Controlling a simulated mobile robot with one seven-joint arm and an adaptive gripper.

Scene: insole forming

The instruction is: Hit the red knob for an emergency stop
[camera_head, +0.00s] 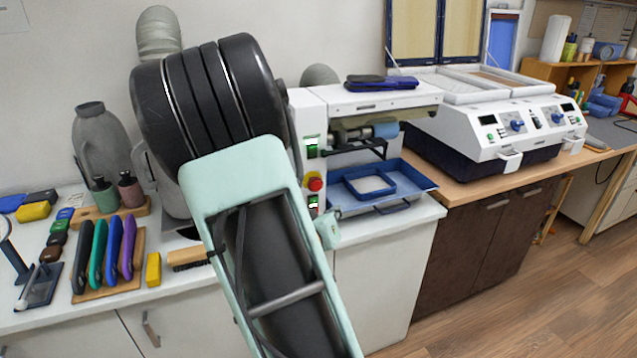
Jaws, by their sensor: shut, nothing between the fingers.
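The red knob (315,184) sits on a small yellow base on the front panel of the white machine (375,98), just right of my arm's large black joint. Its face is visible and unobstructed. Green switches show above and below it on the same panel. My pale green and black arm fills the middle foreground.
A blue tray (412,176) juts out right of the knob. Left on the white counter are colored-handled tools (112,250), a yellow block (153,269), a brush (187,258) and small bottles (130,190). Another white machine (500,125) stands on the wooden counter at right. Floor is open at lower right.

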